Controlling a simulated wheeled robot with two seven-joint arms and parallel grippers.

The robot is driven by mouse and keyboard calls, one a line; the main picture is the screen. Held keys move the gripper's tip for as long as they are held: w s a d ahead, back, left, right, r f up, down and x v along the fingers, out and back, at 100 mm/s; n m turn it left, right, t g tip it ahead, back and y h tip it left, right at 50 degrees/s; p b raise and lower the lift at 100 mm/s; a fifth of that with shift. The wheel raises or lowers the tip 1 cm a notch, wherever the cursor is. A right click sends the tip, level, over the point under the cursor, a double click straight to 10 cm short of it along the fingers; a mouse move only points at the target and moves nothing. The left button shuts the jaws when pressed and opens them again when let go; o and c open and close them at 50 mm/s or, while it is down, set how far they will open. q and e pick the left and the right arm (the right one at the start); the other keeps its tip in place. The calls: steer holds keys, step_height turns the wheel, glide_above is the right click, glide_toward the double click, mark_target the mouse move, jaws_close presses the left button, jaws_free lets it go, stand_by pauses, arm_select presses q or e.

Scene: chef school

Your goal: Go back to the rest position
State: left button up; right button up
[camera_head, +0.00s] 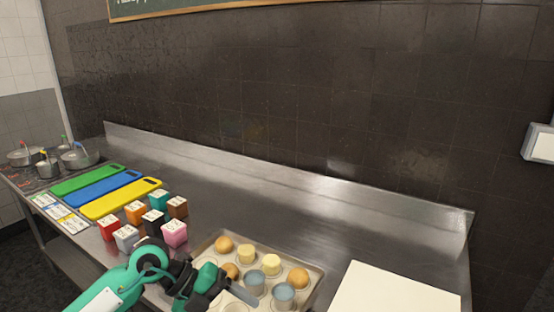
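My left arm comes in from the bottom left, green and black. My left gripper (238,292) hangs over the left front part of a metal tray (319,275). Its grey fingertip points to the right, close to the light items at the tray's front. I cannot tell whether the fingers are apart or hold anything. The arm and gripper hide the tray's front left corner. My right gripper is not in view.
The tray holds round brown items (298,277), yellow pieces (271,264) and blue-grey cups (284,295). Several coloured cubes (174,233) stand left of it. Cutting boards (122,199) and pots (78,156) lie farther left. A white board (395,290) lies right. The counter's back (270,205) is clear.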

arm_select(q)
steer(key=s+d+r+t+h, duration=0.1)
steer(key=s+d+r+h, duration=0.2)
steer(key=d+r+h, duration=0.4)
steer(key=w+a+r+n+t+h, duration=0.35)
steer(key=a+r+n+t, duration=0.2)
steer(key=n+t, duration=0.6)
steer(key=w+a+f+n+t+y, duration=0.2)
steer(key=a+f+n+t+y, duration=0.6)
steer(key=n+y, duration=0.7)
steer(key=s+a+f+n+g+y, duration=0.45)
steer(key=a+f+y, duration=0.2)
steer(key=f, duration=0.35)
steer(key=s+a+f+g+h, duration=0.1)
steer(key=s+f+g, duration=1.1)
steer(key=s+f, duration=0.6)
step_height(320, 180, down, 27)
steer(key=s+g, duration=0.1)
steer(key=s, duration=0.1)
steer(key=s+a+f+g, duration=0.1)
steer(key=s+a+f, duration=0.2)
steer(key=s+f, duration=1.6)
step_height(320, 180, down, 2)
steer(key=shift+s+a, duration=0.2)
steer(key=shift+s, duration=0.15)
